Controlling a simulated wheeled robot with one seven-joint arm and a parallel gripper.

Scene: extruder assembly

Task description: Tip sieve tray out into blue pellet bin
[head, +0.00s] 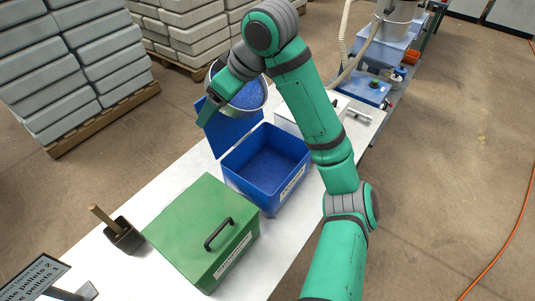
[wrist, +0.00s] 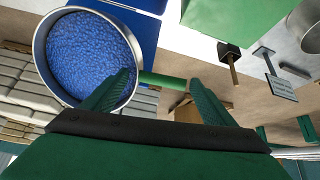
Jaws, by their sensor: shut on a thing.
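The sieve tray (head: 265,97) is a round metal pan holding blue pellets. It is in the air over the raised lid of the blue pellet bin, partly hidden behind my arm. In the wrist view the sieve tray (wrist: 132,92) is full of pellets, with a green handle (wrist: 165,80) running between my fingers. My gripper (wrist: 158,83) is shut on this handle; in the head view my gripper (head: 208,102) is at the tray's left side. The blue pellet bin (head: 290,184) stands open on the table below and nearer, with blue pellets inside.
A closed green bin (head: 195,225) with a black handle stands in front of the blue bin. A dark pot with a wooden-handled tool (head: 123,238) is at its left. Stacked grey sacks (head: 75,60) stand on pallets behind the white table (head: 150,200). Blue machinery (head: 372,88) is at the far end.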

